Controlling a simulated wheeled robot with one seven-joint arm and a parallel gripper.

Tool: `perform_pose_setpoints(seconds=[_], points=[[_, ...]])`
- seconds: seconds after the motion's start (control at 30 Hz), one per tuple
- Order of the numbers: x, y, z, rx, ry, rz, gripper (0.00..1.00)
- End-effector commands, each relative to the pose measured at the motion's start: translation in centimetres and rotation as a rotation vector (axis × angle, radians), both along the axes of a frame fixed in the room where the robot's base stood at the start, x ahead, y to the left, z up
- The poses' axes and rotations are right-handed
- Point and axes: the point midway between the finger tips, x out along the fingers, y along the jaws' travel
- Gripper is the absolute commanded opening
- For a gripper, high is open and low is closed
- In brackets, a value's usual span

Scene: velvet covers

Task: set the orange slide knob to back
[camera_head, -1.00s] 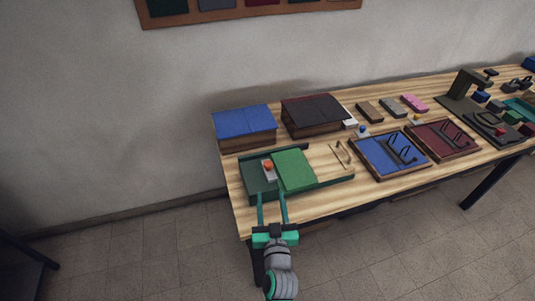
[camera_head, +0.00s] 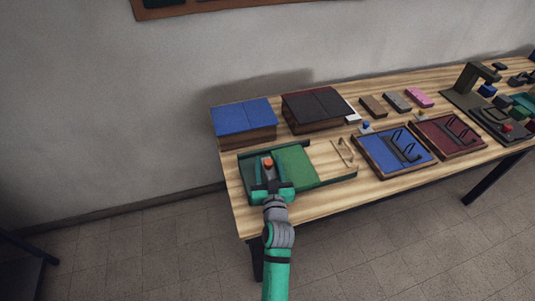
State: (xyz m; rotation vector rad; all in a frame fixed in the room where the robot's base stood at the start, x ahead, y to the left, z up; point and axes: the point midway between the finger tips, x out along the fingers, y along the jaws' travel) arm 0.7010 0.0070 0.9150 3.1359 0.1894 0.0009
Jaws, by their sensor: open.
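The orange slide knob (camera_head: 268,163) stands on a small grey plate in the green tray-like fixture (camera_head: 326,181) at the table's left end. A green panel (camera_head: 296,167) lies just right of the knob. My gripper (camera_head: 267,168) is over the front left part of the fixture, with its fingers spread at the knob's left and right. The knob shows between the fingers. I cannot tell whether either finger touches it. The gripper body hides the front part of the fixture.
A blue-lidded box (camera_head: 244,121) and a dark-lidded box (camera_head: 316,110) stand close behind the fixture. A blue tray (camera_head: 380,165) and a dark red tray (camera_head: 468,148) with black hooks lie to the right. The wall is behind the table.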

Motion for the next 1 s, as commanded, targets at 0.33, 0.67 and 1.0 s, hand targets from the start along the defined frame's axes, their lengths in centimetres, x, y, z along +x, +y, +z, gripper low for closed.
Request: perform_pose_setpoints(seconds=[0.33,0.67,1.0], points=[[3.9,0.3,0.0,0.0,0.001,-0.002,0.45],[4.2,0.4,0.0,0.0,0.001,-0.002,0.45],[4.2,0.4,0.0,0.0,0.001,-0.003,0.0]])
